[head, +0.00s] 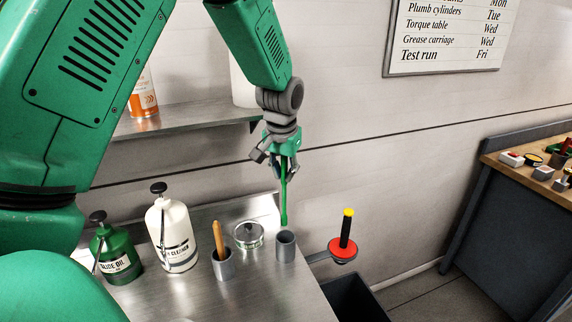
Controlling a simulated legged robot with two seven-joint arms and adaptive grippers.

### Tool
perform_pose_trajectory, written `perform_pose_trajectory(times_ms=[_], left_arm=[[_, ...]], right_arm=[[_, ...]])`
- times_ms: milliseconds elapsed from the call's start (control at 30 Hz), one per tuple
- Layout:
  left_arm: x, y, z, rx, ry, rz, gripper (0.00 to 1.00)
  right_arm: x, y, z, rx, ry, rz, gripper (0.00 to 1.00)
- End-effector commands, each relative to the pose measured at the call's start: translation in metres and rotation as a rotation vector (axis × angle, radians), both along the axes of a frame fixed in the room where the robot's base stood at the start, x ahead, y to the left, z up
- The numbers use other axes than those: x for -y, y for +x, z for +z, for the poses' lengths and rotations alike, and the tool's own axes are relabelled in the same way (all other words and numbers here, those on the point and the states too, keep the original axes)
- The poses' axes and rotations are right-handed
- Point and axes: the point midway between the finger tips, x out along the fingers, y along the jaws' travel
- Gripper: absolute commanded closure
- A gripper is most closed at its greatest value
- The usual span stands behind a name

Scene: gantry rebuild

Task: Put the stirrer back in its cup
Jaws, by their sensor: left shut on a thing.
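My left gripper (279,166) is shut on a thin green stirrer (284,208) and holds it upright, pointing down. The stirrer's upper part is hidden between the fingers. An empty-looking grey cup (286,248) stands on the steel bench, just below the stirrer. The stirrer's lower tip shows just above the cup's rim in the picture; I cannot tell the exact gap or whether it is over the mouth. My right gripper is not in view.
Left of the cup on the bench (262,292) are a glass jar with lid (249,237), a grey cup (223,268) holding a wooden handle, a white cleaner bottle (175,240) and a green oil bottle (116,258). A red disc with a black-yellow handle (343,246) is at right.

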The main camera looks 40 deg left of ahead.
Motion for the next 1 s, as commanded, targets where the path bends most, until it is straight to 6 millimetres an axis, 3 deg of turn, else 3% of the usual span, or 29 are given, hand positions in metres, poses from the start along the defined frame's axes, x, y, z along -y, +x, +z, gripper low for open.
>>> perform_pose_trajectory(times_ms=[267,1000], left_arm=[[0.002,0.0,-0.023,-0.003,0.001,0.0,1.0],[0.001,0.0,-0.082,-0.001,0.0,-0.001,1.0]], right_arm=[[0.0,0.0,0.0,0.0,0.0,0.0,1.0],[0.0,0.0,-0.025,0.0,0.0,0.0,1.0]])
